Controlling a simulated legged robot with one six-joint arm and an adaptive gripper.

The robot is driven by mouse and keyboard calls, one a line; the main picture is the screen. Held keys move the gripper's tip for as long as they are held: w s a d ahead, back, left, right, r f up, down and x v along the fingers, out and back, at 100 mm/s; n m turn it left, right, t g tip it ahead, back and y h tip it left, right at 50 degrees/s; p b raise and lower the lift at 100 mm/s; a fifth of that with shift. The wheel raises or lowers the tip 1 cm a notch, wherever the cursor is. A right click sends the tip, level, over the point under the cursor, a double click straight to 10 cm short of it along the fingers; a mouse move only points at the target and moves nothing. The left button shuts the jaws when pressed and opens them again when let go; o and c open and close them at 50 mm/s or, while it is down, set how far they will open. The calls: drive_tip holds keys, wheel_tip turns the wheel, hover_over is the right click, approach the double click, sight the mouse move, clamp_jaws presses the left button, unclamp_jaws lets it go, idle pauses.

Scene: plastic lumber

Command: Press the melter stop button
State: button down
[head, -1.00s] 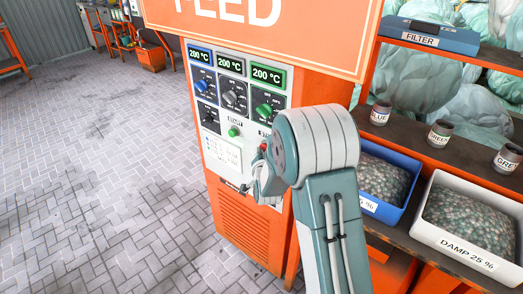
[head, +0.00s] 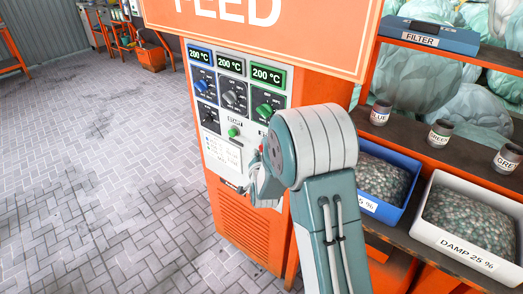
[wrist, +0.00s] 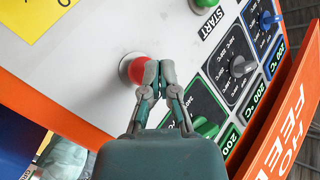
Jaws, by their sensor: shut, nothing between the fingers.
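The red stop button (wrist: 134,68) sits in a pale round collar on the grey control panel in the wrist view. My gripper (wrist: 153,74) is shut and empty. Its fingertips overlap the right edge of the red button in that view; I cannot tell whether they touch it. In the head view my gripper (head: 256,187) is in front of the orange melter cabinet (head: 235,225), and my arm hides most of the area around the red button. The green start button (head: 233,131) is left of my arm; it also shows at the top of the wrist view (wrist: 203,3).
Several knobs and 200 °C displays (head: 231,65) are above the buttons. An orange FEED sign (head: 250,40) overhangs the panel. To the right, a shelf holds a blue bin (head: 397,211), a white DAMP bin (head: 465,252) and small cups. The floor at left is clear.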

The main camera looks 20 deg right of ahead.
drive_tip(key=shift+s+a, duration=0.1)
drive_tip(key=shift+a, duration=0.05)
drive_tip(key=s+a, duration=0.1)
drive_tip(key=a, duration=0.1)
drive_tip(key=s+a, duration=0.2)
idle(0.5)
drive_tip(key=shift+w, duration=0.1)
idle(0.5)
drive_tip(key=s+r+n+g+y, duration=0.3)
drive_tip(key=s+r+n+g, duration=0.2)
drive_tip(key=s+r, duration=0.7)
drive_tip(key=s+r+n+g, duration=0.1)
drive_tip(key=s+n+g, duration=0.1)
drive_tip(key=s, duration=0.9)
drive_tip(key=s+d+r+n+g, duration=0.1)
drive_tip(key=s+n+g, duration=0.1)
drive_tip(key=s, duration=1)
drive_tip(key=shift+d+r+g, duration=0.25)
drive_tip(key=shift+r+g, duration=0.05)
drive_tip(key=shift+g, duration=0.5)
